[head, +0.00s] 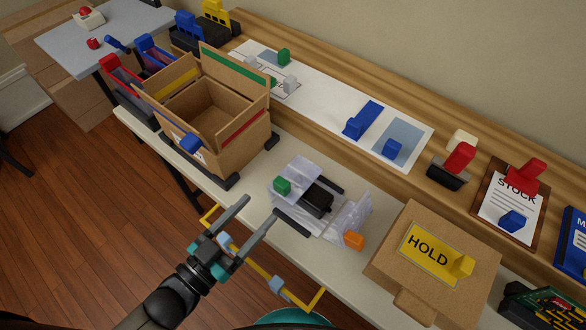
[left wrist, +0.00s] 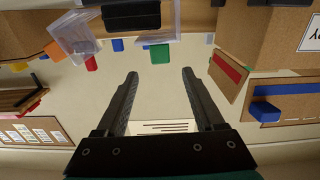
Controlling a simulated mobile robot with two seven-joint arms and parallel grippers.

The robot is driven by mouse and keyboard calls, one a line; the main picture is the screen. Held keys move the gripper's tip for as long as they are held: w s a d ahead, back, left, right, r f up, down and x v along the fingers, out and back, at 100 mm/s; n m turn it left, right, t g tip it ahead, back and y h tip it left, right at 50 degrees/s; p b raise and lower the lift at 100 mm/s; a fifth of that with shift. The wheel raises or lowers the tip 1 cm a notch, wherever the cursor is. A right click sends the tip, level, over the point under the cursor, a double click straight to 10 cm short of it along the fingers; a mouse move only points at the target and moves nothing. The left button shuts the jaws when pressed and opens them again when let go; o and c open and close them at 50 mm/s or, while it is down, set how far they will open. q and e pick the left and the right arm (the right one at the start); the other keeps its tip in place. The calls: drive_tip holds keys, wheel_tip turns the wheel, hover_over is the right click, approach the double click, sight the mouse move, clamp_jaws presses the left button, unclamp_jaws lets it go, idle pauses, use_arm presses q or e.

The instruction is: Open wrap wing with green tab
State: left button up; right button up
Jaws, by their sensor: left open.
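A clear plastic wrap (head: 345,222) lies on the pale bench around a black handheld (head: 315,200). A green tab (head: 282,186) sits on the wrap's left wing (head: 297,172), which reaches the handheld's left side. An orange tab (head: 354,240) sits at the right wing. My left gripper (head: 276,217) is open and empty, just in front of the green tab. In the left wrist view, the green tab (left wrist: 160,54) shows beyond and between the spread fingers (left wrist: 160,73), apart from them. The handheld (left wrist: 131,14) is at the top edge. My right gripper is out of view.
An open cardboard box (head: 215,120) stands left of the wrap. A cardboard box with a yellow HOLD label (head: 430,253) stands at its right. A white mat (head: 325,90) with blue blocks lies on the wooden ledge behind. A stock clipboard (head: 510,203) lies at the right.

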sight(285, 180)
use_arm(q)
drive_tip(key=b+x, duration=0.1)
drive_tip(key=x, duration=1.1)
clamp_jaws()
idle(0.3)
drive_tip(key=shift+f, duration=0.1)
idle(0.8)
